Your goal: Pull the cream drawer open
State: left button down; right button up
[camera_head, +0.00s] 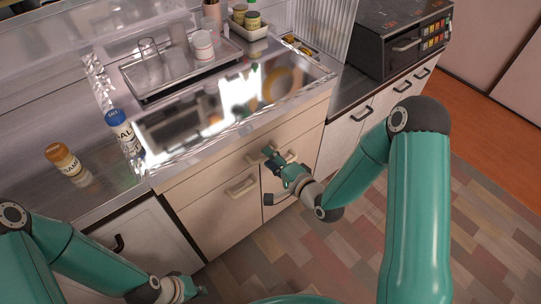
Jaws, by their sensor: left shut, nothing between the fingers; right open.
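The cream drawer fronts (215,215) are below the sink counter and look closed. One pale bar handle (241,188) is in plain view, left of my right gripper. My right gripper (274,158) is open, close in front of the cream front further right. It partly hides that front and a pale handle there. I cannot tell whether its fingers touch the handle. My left gripper (192,290) is shut and empty, low at the bottom edge, well away from the handles.
A metal sink counter (310,72) holds a tray (150,97) with cups. A blue-capped bottle (122,132) and an orange-capped jar (64,160) stand at left. A black toaster oven (405,40) is at right. White cabinets flank the cream fronts. The patchwork floor (330,260) is clear.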

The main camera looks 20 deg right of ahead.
jog(key=shift+x, duration=1.3)
grip_shut()
jog(key=shift+f, duration=0.1)
